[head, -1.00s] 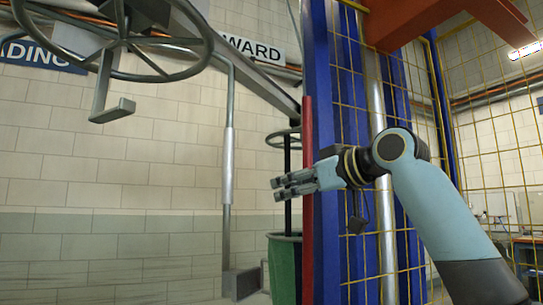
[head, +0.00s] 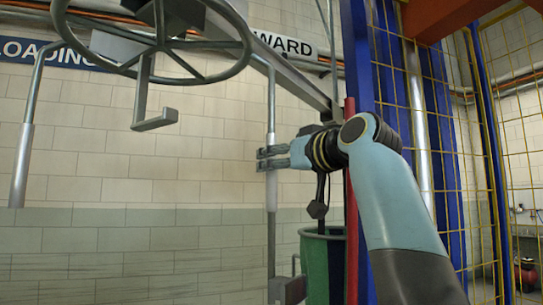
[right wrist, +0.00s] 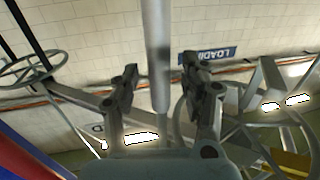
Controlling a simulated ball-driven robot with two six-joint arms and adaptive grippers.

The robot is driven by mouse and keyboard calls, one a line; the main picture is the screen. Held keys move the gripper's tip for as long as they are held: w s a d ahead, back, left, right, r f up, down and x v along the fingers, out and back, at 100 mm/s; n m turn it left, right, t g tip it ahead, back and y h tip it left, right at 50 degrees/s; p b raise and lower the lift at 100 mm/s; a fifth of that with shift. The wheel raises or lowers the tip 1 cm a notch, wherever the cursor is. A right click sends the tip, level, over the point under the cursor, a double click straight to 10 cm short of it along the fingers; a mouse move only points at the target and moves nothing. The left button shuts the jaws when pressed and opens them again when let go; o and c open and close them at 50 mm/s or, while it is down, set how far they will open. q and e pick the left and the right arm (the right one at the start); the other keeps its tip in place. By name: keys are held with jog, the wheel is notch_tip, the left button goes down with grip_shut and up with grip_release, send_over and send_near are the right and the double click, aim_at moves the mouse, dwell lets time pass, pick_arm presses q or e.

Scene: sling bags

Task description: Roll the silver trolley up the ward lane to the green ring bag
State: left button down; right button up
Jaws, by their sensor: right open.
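A silver-grey trolley drop bar (head: 271,204) with a paler sleeve hangs from the overhead rail in the head view. My right gripper (head: 262,158) is at this sleeve, its fingers overlapping the bar. In the right wrist view the sleeve (right wrist: 157,50) stands between the two spread fingers (right wrist: 160,88); the jaws are open and contact cannot be told. The green ring bag (head: 314,265) hangs just right of the bar, its open ring on top, partly hidden by a red post and my arm. My left gripper is not in view.
A large spoked wheel (head: 150,45) hangs at upper left, with a hooked bracket (head: 155,122) below it. Another sleeved bar (head: 21,160) hangs at far left. A red post (head: 351,205), blue columns (head: 437,150) and yellow mesh (head: 505,100) stand at right.

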jog(key=shift+x, duration=1.2)
grip_shut()
jog(key=shift+w+a+f, duration=0.1)
jog(key=shift+a, duration=0.05)
